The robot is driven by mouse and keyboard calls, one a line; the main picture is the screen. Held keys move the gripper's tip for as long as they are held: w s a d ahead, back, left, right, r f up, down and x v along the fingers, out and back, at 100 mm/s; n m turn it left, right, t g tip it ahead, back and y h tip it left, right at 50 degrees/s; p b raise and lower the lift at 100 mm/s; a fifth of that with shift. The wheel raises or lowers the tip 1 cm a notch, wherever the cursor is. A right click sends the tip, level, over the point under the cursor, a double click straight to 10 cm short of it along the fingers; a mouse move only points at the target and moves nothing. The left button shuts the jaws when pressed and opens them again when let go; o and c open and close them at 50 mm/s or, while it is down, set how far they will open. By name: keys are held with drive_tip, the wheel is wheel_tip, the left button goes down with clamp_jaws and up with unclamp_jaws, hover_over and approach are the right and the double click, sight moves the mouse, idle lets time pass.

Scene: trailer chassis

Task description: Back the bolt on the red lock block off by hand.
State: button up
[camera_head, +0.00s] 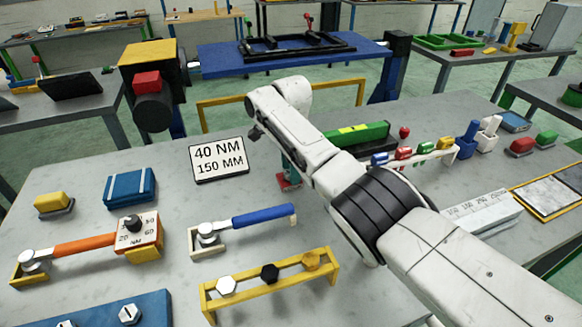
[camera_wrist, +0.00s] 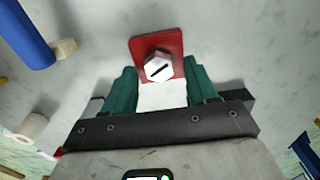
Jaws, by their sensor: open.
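The red lock block (camera_wrist: 172,46) lies on the grey table in the wrist view. A white hex bolt (camera_wrist: 158,66) with a dark line across its head sits on it. My gripper (camera_wrist: 160,74) is open, its teal fingers on either side of the bolt's near side, with visible gaps to the bolt head. I cannot tell how far above the bolt the fingertips are. In the head view the red block (camera_head: 288,183) shows only in part below my gripper, and the bolt is hidden by my arm.
A sign (camera_head: 219,158) reading 40 NM, 150 MM stands left of the block. A blue-handled wrench (camera_head: 262,215) lies on a holder in front, also near the wrist view's upper left (camera_wrist: 25,35). A green case (camera_head: 357,136) and a white rack (camera_head: 425,154) stand to the right.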

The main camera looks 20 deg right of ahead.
drive_tip(key=shift+c, duration=0.3)
drive_tip(key=c, duration=1)
